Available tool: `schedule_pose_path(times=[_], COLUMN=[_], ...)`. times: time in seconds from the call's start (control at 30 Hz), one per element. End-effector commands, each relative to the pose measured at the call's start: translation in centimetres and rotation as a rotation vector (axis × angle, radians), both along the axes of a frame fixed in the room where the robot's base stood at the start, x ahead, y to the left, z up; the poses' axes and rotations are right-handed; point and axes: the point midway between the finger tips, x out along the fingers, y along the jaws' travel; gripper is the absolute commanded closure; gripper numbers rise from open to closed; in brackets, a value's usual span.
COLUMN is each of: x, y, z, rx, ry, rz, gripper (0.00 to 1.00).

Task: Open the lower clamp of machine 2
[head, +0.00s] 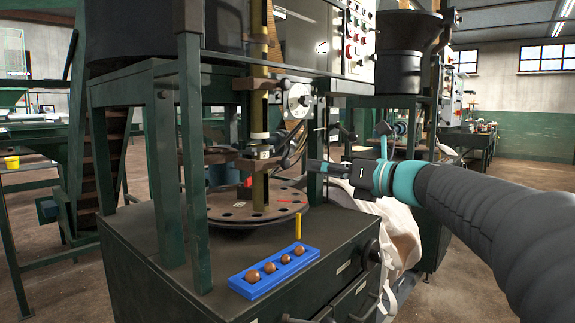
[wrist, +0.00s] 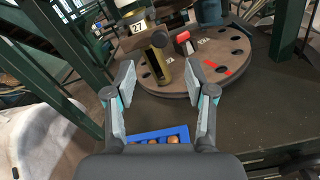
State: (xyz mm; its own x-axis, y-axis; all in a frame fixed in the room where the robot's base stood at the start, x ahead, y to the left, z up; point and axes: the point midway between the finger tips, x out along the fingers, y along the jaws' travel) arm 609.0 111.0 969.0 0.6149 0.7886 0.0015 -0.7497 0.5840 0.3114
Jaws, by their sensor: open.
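The machine in front of me has a brass-coloured vertical post (head: 260,188) rising from a round brown turntable with holes (head: 228,212). My gripper (head: 312,165) is just right of the clamp in the head view. In the wrist view its fingers (wrist: 161,76) are apart, with nothing between them. Contact with the clamp is not visible.
A blue tray (head: 243,286) with several brown balls lies on the cabinet top. A thin yellow upright (head: 298,227) stands nearby. A green frame leg (head: 193,165) rises at the left. An upper clamp (head: 258,83) sits higher on the post. A white bag (head: 402,235) hangs at the right.

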Motion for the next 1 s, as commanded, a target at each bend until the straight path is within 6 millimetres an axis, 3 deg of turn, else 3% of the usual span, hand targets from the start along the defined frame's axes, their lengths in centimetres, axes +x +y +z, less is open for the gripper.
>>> schedule_pose_path(times=[0.2,0.5,1.0], x=[2.6,5.5,6.4], y=[3.5,7.1,8.3], z=[-0.1,0.0,0.0], rx=[-0.002,-0.002,-0.003], ry=[0.000,-0.001,-0.002], rz=[0.005,0.003,-0.001], gripper=[0.45,0.45,0.45])
